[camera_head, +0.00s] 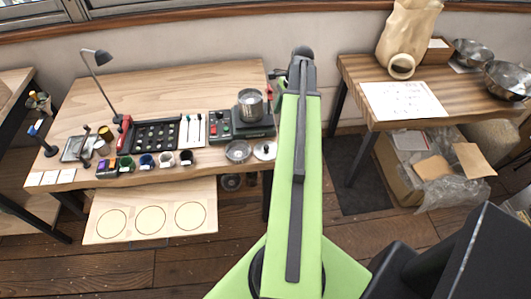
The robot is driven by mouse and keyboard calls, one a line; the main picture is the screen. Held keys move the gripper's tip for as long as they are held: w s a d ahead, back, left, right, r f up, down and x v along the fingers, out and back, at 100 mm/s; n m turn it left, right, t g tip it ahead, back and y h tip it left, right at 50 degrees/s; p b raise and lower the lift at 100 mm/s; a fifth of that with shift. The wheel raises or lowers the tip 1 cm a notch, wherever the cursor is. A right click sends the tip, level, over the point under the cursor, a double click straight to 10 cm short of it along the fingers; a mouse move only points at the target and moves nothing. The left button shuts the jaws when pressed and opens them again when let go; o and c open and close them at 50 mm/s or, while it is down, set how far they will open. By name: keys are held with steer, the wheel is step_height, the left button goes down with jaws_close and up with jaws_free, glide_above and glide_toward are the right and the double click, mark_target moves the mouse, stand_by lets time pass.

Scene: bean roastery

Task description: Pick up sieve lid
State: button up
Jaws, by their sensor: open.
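A pale round disc that looks like the sieve lid (265,150) lies flat near the right front corner of the wooden workbench (170,85). A round metal sieve or dish (238,151) sits just left of it. My green arm reaches up the picture to the right of the bench. My gripper (277,82) is at its far end, beside the bench's right edge, open and well behind and apart from the disc. Its fingertips are small and partly hidden by the arm. Nothing shows held in it.
A dark machine with a metal cup (250,103) stands behind the disc. A black tray (153,135), several small cups and a lamp (103,60) fill the bench's left and middle. A pull-out board (150,235) with three circles juts out in front. A second table (450,110) stands right.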

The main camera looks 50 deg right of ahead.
steer(key=b, duration=1.2)
glide_above(267, 146)
steer(key=d, duration=0.2)
steer(key=f, duration=0.8)
steer(key=s+f, duration=0.1)
steer(key=f, duration=0.3)
steer(key=shift+w, duration=0.1)
steer(key=b+x, duration=0.5)
steer(key=shift+a+f, duration=0.1)
steer(key=shift+a, duration=0.25)
steer(key=shift+r, duration=0.2)
steer(key=shift+c, duration=0.3)
jaws_close()
